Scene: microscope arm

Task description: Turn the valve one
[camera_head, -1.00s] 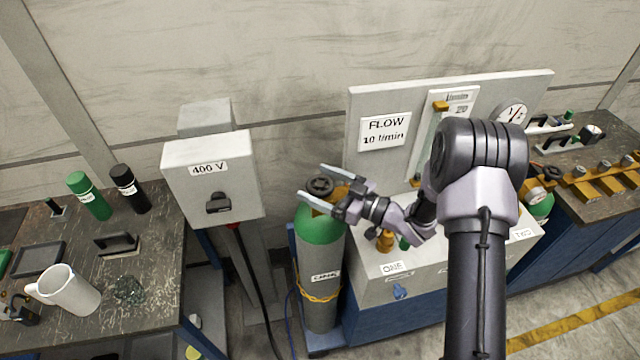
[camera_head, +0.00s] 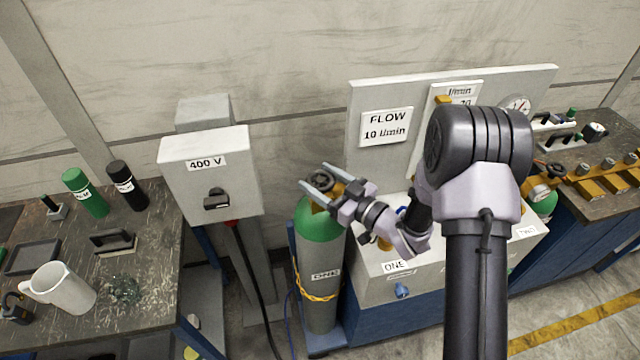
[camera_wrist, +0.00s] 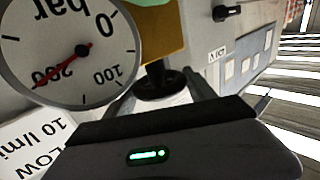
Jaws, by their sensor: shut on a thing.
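The valve one handwheel (camera_head: 320,179) is a small dark wheel on top of a grey gas cylinder (camera_head: 317,262) with a green shoulder. A label on the cylinder appears to read ONE. My gripper (camera_head: 311,174) reaches in from the right, with one finger on each side of the wheel, shut on it. In the wrist view, the black wheel (camera_wrist: 160,84) lies between the two fingers. A round gauge (camera_wrist: 72,45) with a red needle near 200 shows at upper left there.
A grey box marked 400 V (camera_head: 208,178) stands left of the cylinder. Behind my arm is a panel with a FLOW 10 l/min sign (camera_head: 386,127). A white mug (camera_head: 64,288) stands on the left bench. A second green-topped cylinder (camera_head: 544,200) is at right.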

